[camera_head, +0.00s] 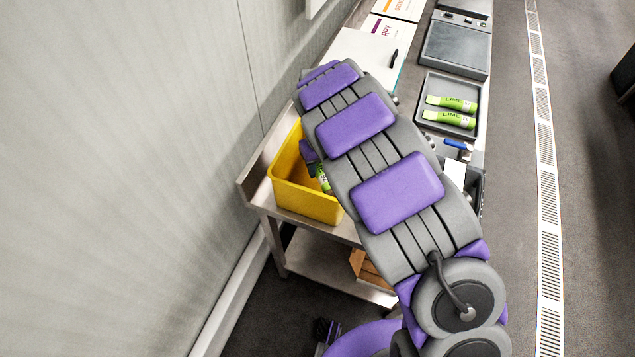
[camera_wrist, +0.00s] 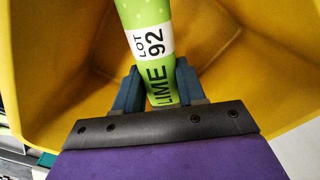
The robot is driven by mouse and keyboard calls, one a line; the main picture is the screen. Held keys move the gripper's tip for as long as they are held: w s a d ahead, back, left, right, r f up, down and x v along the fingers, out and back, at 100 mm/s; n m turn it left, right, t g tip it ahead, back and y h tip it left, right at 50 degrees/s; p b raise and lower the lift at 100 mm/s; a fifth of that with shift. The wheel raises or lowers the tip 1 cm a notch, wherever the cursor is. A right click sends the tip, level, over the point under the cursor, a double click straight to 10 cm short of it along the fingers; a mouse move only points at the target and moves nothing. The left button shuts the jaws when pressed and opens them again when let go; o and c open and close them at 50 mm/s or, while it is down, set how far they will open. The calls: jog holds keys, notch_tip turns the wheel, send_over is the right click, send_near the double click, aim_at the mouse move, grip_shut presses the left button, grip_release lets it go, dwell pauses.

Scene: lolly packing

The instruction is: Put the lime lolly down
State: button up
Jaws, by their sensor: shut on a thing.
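A green lime lolly (camera_wrist: 145,15) with a white band reading "LOT 92" is between the two blue fingers of my gripper (camera_wrist: 157,90), which is shut on it. In the wrist view the yellow bin (camera_wrist: 50,55) surrounds the lolly and the fingers. In the head view the held lolly (camera_head: 323,180) shows as a small green patch inside the yellow bin (camera_head: 308,204). My gripper (camera_head: 312,165) is partly hidden there by my arm and the bin. I cannot tell whether the lolly touches the bin floor.
Two more lime lollies (camera_head: 449,119) lie in a grey tray (camera_head: 432,81) on the bench. White boxes (camera_head: 362,50) and a grey scale-like unit (camera_head: 455,47) stand farther back. A blue-handled item (camera_head: 458,145) lies near the tray. The wall (camera_head: 130,150) runs close along the left.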

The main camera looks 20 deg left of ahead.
aim_at(321, 166)
jog(key=f, duration=0.1)
jog(key=d+f, duration=0.1)
jog(key=f, duration=0.1)
jog(key=shift+d+f, duration=0.15)
jog(key=shift+d, duration=0.1)
jog(key=f, duration=0.1)
jog(key=a+f, duration=0.1)
jog(key=f, duration=0.1)
jog(key=a+f, duration=0.1)
jog(key=shift+f+b, duration=0.35)
jog(key=shift+b, duration=0.05)
grip_shut()
jog(key=shift+d+r, duration=0.1)
jog(key=shift+d, duration=0.6)
jog(key=o, duration=0.9)
grip_release()
jog(key=shift+d, duration=0.1)
jog(key=shift+c, duration=0.2)
jog(key=o, duration=0.3)
jog(key=shift+a, duration=0.6)
jog(key=shift+d, duration=0.3)
jog(key=shift+d+r, duration=0.15)
jog(key=shift+d, duration=0.05)
notch_tip(321, 166, up, 11)
jog(key=shift+a+r+p, duration=0.1)
jog(key=shift+a+p, duration=0.05)
jog(key=shift+p, duration=0.55)
jog(key=shift+r, duration=0.35)
jog(key=shift+a, duration=0.15)
